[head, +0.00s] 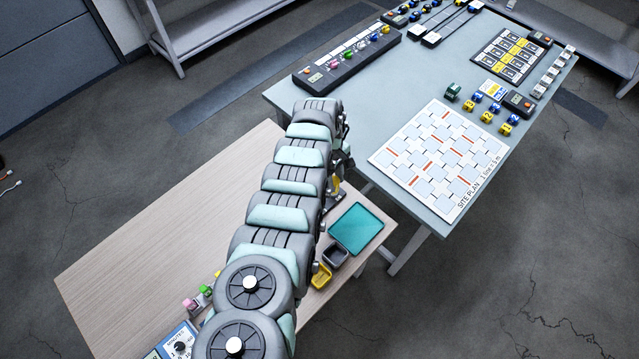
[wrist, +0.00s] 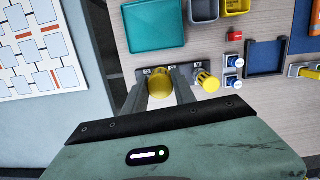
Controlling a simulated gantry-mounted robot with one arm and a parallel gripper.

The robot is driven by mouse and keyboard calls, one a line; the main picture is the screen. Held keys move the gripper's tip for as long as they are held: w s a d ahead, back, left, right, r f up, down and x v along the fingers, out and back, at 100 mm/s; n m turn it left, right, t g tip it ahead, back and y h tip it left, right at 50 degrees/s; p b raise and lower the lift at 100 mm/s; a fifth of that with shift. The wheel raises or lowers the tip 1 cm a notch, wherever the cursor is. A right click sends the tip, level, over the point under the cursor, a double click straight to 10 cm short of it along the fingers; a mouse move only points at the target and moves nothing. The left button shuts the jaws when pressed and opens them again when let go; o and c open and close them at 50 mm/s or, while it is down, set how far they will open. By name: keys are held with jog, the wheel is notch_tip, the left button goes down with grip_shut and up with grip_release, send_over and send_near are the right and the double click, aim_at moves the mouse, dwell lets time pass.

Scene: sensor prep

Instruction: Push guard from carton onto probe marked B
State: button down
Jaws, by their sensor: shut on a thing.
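In the wrist view my gripper (wrist: 160,80) is shut on a yellow guard (wrist: 158,89), held between its two fingers. The held guard is over a dark stand (wrist: 192,68) with small white labels; I cannot tell whether it touches a probe. A yellow ribbed cylinder (wrist: 207,81) is at the stand's right. The label letters are too small to read surely, so which one is B I cannot tell. In the head view my arm hides most of the stand; a yellow piece (head: 336,186) shows beside it.
A teal tray (wrist: 152,47), a grey bin (wrist: 203,19) and a yellow bin (wrist: 237,14) stand beyond the stand. Small blue and red blocks and a dark blue tray (wrist: 265,72) are to the right. A second table holds a site plan board (head: 440,160).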

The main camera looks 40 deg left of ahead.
jog(key=s+a, duration=0.1)
jog(key=a+f+n, duration=0.1)
jog(key=s+a+n+b, duration=0.1)
jog(key=a, duration=0.1)
jog(key=shift+s+a+f, duration=0.1)
jog(key=shift+s+f, duration=0.25)
jog(key=shift+f, duration=0.05)
jog(key=shift+f+b, duration=1.1)
jog(key=shift+b, duration=0.1)
jog(key=shift+r+p, duration=0.1)
jog(key=shift+p, duration=0.35)
jog(key=shift+f+b, duration=1.2)
jog(key=shift+f, duration=0.1)
dwell(0.4)
jog(key=shift+f+b, duration=0.3)
jog(key=shift+f, duration=0.05)
jog(key=shift+f+b, duration=0.85)
jog(key=shift+f, duration=0.05)
dwell(0.6)
jog(key=c, duration=0.9)
grip_release()
jog(key=shift+c, duration=0.2)
